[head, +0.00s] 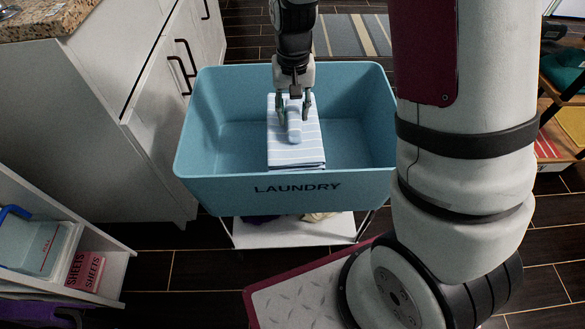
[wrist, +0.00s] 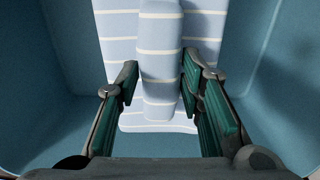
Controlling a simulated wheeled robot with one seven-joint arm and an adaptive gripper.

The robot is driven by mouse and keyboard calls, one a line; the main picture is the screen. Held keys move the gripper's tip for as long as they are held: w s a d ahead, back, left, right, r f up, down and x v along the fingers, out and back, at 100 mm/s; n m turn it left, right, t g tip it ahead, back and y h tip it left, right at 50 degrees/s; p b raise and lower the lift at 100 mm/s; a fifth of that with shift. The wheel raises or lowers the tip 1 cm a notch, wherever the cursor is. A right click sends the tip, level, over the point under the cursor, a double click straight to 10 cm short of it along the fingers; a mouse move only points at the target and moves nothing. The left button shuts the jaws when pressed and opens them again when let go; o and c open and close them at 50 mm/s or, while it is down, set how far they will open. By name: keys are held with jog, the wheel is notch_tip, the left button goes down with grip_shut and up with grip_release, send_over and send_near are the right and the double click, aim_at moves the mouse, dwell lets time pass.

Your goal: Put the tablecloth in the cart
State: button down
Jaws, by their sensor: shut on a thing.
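The tablecloth (head: 297,145) is folded, light blue with white stripes. It is inside or just above the blue laundry cart (head: 290,186), within its rim; I cannot tell whether it rests on the bottom. My gripper (head: 294,108) points down over the cart, its fingers on either side of a raised fold of the cloth. In the wrist view the tablecloth (wrist: 160,60) has this fold between the green finger pads of my gripper (wrist: 160,95). The gripper is shut on it. The cart's walls (wrist: 60,125) surround the cloth in the wrist view.
White cabinets (head: 110,90) with dark handles stand to the left of the cart. A low shelf (head: 110,275) holds a bin and a pink "SHEETS" box (head: 85,270). A shelf with folded things (head: 570,125) is at the right. A striped rug (head: 350,35) lies behind the cart.

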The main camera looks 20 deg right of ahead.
notch_tip(320, 180, down, 2)
jog(key=shift+s+b, duration=0.1)
jog(key=shift+b, duration=0.5)
notch_tip(320, 180, down, 9)
jog(key=b, duration=0.4)
jog(key=shift+f, duration=0.15)
jog(key=shift+f, duration=0.1)
jog(key=c, duration=1.1)
grip_release()
